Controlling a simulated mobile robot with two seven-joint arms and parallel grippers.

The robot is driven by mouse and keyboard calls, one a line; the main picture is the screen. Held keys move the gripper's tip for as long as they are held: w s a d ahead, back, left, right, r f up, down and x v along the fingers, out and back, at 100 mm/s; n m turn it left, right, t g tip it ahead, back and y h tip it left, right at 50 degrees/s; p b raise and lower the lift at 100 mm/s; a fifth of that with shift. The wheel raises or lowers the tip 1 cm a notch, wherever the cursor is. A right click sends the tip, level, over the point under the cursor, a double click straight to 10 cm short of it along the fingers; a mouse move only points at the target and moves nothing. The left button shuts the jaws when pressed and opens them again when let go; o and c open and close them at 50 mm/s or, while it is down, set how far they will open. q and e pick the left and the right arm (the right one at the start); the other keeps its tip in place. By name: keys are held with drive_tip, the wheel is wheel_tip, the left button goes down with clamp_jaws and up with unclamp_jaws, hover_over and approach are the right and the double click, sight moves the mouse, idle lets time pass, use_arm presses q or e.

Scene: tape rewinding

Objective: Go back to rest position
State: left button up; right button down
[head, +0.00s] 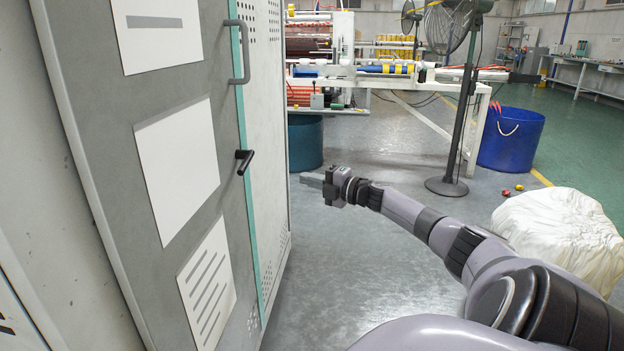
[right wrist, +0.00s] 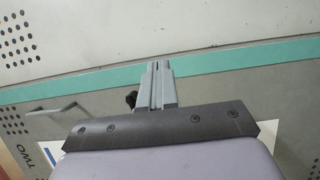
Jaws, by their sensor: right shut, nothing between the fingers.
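My right gripper (head: 311,180) reaches out from the right in the head view, to the right of a tall grey cabinet (head: 110,90). Its fingers are shut and empty, and they point left toward the cabinet's perforated side. In the right wrist view the closed fingers (right wrist: 158,82) show in front of the cabinet's teal strip (right wrist: 215,62). I cannot tell from the pictures whether they touch the cabinet. The cabinet door carries a black handle (head: 244,161) and a grey pull bar (head: 243,52). My left gripper is not in view.
A floor fan (head: 466,110) stands behind my right arm. A white sack (head: 560,235) lies on the right. A blue bin (head: 510,140) and a teal bin (head: 305,145) stand farther back, near a machine (head: 370,70). The grey floor (head: 340,270) beside the cabinet is clear.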

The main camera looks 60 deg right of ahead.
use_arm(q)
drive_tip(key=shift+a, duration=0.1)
use_arm(e)
drive_tip(key=shift+s+d, duration=0.1)
drive_tip(key=shift+s, duration=0.05)
